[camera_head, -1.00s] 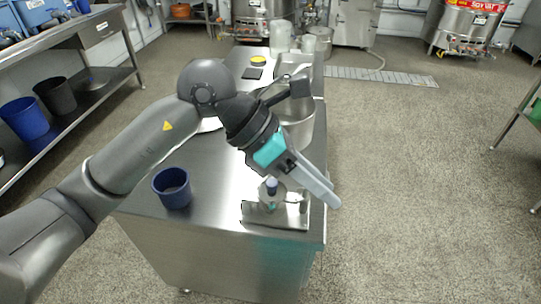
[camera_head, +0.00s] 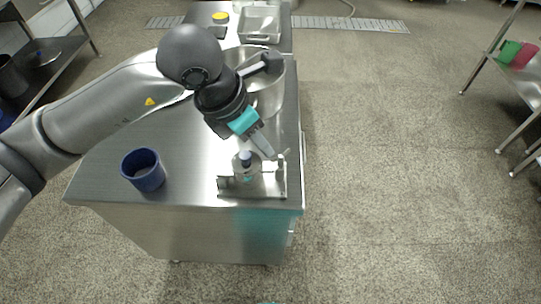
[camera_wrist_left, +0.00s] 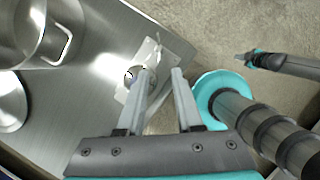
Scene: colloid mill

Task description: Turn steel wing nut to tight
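The small steel mill (camera_head: 247,172) stands on a steel base plate (camera_head: 255,192) near the table's front right corner. It has a blue-grey knob on top. A small post with a wing-like tip, seemingly the steel wing nut (camera_head: 281,158), rises at its right; it is too small to make out well. In the left wrist view the base plate (camera_wrist_left: 150,62) lies beyond the fingertips. My left gripper (camera_head: 268,154) is above the mill, pointing down at the post. In the wrist view its fingers (camera_wrist_left: 163,72) are apart with nothing between them. Part of the mill is hidden behind a finger.
A blue cup (camera_head: 143,170) stands left of the mill. A large steel pot (camera_head: 268,98) is behind it, with a steel tray (camera_head: 260,24) farther back. The tabletop between cup and mill is clear. An arm with a teal part, seemingly my right gripper (camera_wrist_left: 245,58), shows in the wrist view.

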